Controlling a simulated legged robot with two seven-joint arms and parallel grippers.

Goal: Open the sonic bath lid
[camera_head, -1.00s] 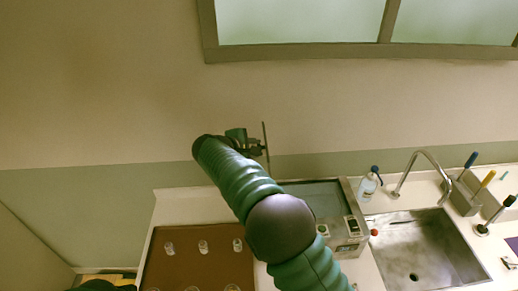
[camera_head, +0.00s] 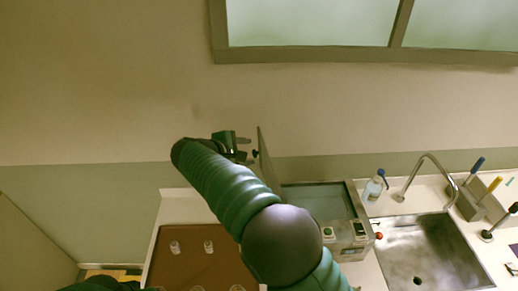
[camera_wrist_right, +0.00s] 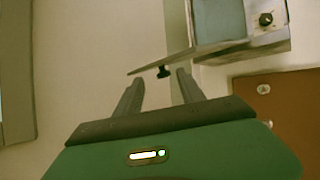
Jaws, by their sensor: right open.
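The sonic bath (camera_head: 352,236) is a grey metal box with a control panel, left of the sink. Its basin (camera_head: 322,203) is uncovered. The lid (camera_head: 267,162), a thin plate, stands up at the basin's left side, its top leaning left. Its dark knob (camera_head: 255,153) faces left. The lid (camera_wrist_right: 182,61) and knob (camera_wrist_right: 164,71) also show in the right wrist view. My right gripper (camera_head: 243,146) is left of the lid, open, its fingertips (camera_wrist_right: 160,75) around or just short of the knob; I cannot tell if they touch. My left gripper is not in view.
A brown tray (camera_head: 200,235) with several small glass bottles lies left of the bath, partly hidden by my right arm. A wash bottle (camera_head: 375,187), a faucet (camera_head: 432,163) and a sink (camera_head: 425,250) are at the right. The wall is behind the counter.

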